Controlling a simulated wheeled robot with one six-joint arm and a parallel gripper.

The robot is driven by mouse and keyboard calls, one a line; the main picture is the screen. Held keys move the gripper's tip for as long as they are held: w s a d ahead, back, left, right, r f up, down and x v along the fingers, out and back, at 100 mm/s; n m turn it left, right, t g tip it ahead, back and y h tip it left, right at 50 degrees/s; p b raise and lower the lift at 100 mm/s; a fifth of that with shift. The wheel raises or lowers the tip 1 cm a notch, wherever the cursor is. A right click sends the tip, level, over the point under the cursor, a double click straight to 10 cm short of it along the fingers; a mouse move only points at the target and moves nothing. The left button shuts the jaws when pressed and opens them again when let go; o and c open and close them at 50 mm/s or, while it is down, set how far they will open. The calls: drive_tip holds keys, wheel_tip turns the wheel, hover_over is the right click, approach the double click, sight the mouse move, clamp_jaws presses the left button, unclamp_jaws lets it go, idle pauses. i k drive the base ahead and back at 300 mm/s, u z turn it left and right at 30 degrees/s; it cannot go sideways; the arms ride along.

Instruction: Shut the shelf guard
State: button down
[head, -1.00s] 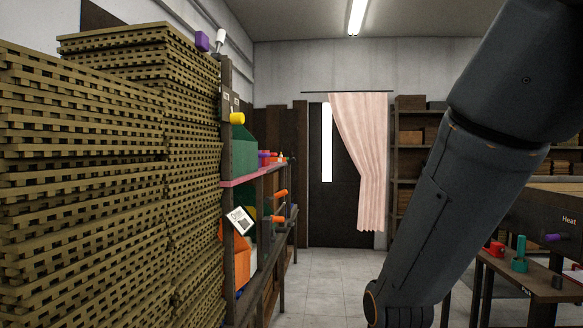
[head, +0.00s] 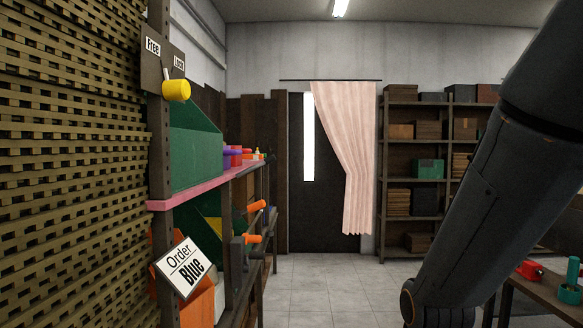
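A dark post-and-board shelf unit (head: 231,205) stands on the left in the head view, beyond the stacked sheets. A yellow knob (head: 176,90) sits on a dark plate (head: 158,62) marked "Free" and "Lock" at its near post. A green panel (head: 195,150) stands above the pink shelf edge (head: 205,184). I cannot tell which part is the shelf guard, nor whether it is open or shut. My arm crosses the right side; my gripper is out of view.
Tall slatted stacks (head: 70,170) fill the left side. A white "Order Blue" sign (head: 184,267) hangs on the shelf's near end. Tiled floor (head: 320,290) is clear ahead. A table (head: 548,297) with red and teal items stands at right; a curtain (head: 345,160) hangs behind.

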sight(268, 159)
drive_tip(key=u, duration=0.2)
drive_tip(key=i, duration=1.5)
drive_tip(key=u, duration=0.3)
